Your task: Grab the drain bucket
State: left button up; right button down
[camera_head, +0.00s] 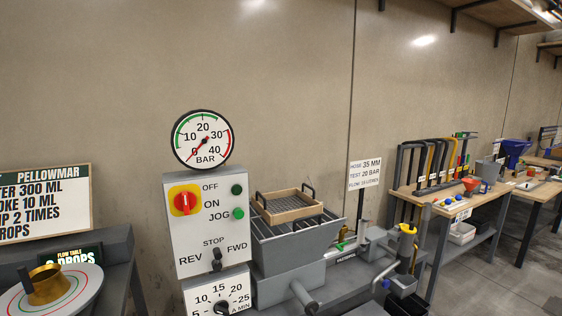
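No thing in view is clearly marked as the drain bucket. A black open container (408,304) sits low at the bottom edge, below the grey pipework and a yellow-topped upright part (407,232); I cannot tell for sure that it is the bucket. Its lower part is cut off by the frame. Neither of my grippers shows in this view.
A grey pump with a hopper (294,248), a control panel (207,221) and a pressure gauge (203,139) stands in front. A flow table (50,297) is at left. Floor shows at far right.

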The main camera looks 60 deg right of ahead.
aim_at(488, 170)
jog(key=z, duration=3.55)
jog(key=i+l+z, duration=0.25)
jog(key=i, duration=0.2)
jog(key=i+z, duration=0.2)
jog(key=i, duration=0.25)
jog(key=i+z, duration=0.2)
jog(key=i, duration=3.55)
jog(key=i+l+u, duration=0.15)
jog(key=i, duration=0.9)
jog(key=i+l+u, duration=0.15)
jog(key=i, duration=0.35)
jog(key=i+l, duration=0.15)
jog(key=i, duration=0.35)
jog(key=u, duration=0.05)
